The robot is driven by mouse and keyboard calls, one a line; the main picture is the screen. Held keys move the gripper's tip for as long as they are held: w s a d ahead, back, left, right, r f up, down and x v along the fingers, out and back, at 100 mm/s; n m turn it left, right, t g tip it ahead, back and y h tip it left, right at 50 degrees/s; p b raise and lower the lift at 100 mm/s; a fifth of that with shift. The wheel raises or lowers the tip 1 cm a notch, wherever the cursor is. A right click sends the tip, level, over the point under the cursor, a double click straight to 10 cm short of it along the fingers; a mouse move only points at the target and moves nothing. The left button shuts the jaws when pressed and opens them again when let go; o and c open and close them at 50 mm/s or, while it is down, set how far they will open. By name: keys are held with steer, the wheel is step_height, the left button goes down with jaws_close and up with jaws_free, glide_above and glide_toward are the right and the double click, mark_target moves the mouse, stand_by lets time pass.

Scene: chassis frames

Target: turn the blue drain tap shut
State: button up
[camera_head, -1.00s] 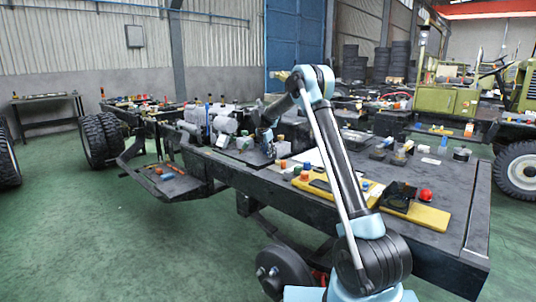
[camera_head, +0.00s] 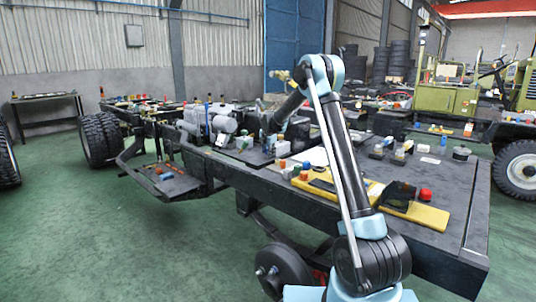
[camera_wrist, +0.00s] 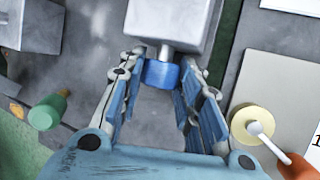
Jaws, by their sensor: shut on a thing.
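The blue drain tap (camera_wrist: 162,76) is a short blue knob in the upper middle of the wrist view. It sits at the end of a metal stem that comes out of a pale grey block (camera_wrist: 173,18). My gripper (camera_wrist: 164,58) has one finger on each side of the tap, with the tips by the stem and block, and it is shut on the tap. The tap's sides are partly hidden by the fingers. In the head view my arm reaches over the chassis, and I cannot clearly make out the tap there.
In the wrist view a green bottle-like piece (camera_wrist: 48,110) lies at left, and a yellow round piece (camera_wrist: 252,124) lies at right on a grey plate. In the head view a yellow board (camera_head: 425,215) and a red piece (camera_head: 425,195) lie on the chassis deck (camera_head: 455,190).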

steer(key=o, duration=1)
steer(key=shift+o, duration=0.2)
steer(key=shift+r, duration=0.1)
steer(key=v, duration=1.1)
steer(key=shift+s+r, duration=0.2)
steer(key=shift+r, duration=0.1)
